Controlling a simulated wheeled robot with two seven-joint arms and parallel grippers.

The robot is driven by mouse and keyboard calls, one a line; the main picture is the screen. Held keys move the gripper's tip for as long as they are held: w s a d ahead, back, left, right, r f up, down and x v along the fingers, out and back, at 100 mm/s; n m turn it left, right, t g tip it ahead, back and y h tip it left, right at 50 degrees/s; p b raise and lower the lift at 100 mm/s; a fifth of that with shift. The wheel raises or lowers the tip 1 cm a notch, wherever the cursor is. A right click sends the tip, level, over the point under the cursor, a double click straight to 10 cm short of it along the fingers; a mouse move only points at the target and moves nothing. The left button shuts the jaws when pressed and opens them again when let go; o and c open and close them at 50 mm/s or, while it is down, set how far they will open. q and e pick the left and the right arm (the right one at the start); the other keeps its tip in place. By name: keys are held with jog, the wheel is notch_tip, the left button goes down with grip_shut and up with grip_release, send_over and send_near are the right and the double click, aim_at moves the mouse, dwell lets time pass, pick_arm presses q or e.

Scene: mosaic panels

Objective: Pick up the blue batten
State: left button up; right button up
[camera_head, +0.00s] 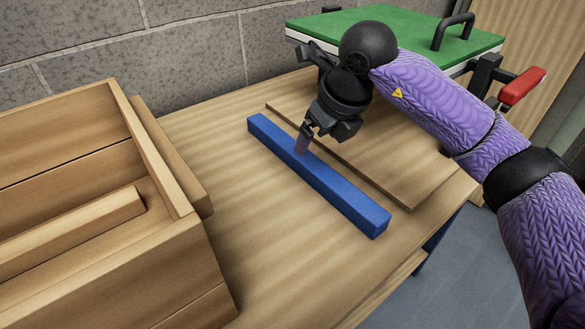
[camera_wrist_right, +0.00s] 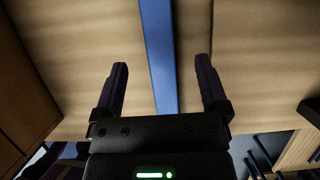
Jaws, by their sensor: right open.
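The blue batten (camera_head: 335,188) is a long square bar lying on the wooden table, slanting from back left to front right. My right gripper (camera_head: 302,143) is over the left half of the batten, pointing down. In the right wrist view, the batten (camera_wrist_right: 160,55) runs between the two spread fingers of the right gripper (camera_wrist_right: 161,80), with free room on both sides. The fingers are open and hold nothing. How far the fingertips are above the batten is hard to tell. My left gripper is not in view.
A wooden crate (camera_head: 185,245) with a piece of wood inside stands at the left. A flat board (camera_head: 425,190) lies just behind the batten. A green-topped case (camera_head: 410,25) with a black handle stands at the back right. The table top (camera_head: 270,230) is clear in front of the batten.

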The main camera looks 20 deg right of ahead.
aim_at(307, 157)
jog(key=b+x, duration=0.5)
jog(key=x, duration=0.3)
jog(key=shift+w+f, duration=0.1)
jog(key=shift+f, duration=0.1)
jog(key=shift+r, duration=0.35)
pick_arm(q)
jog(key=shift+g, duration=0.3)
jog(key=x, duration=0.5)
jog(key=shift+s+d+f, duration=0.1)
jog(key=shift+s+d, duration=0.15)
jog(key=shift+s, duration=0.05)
pick_arm(e)
grip_shut()
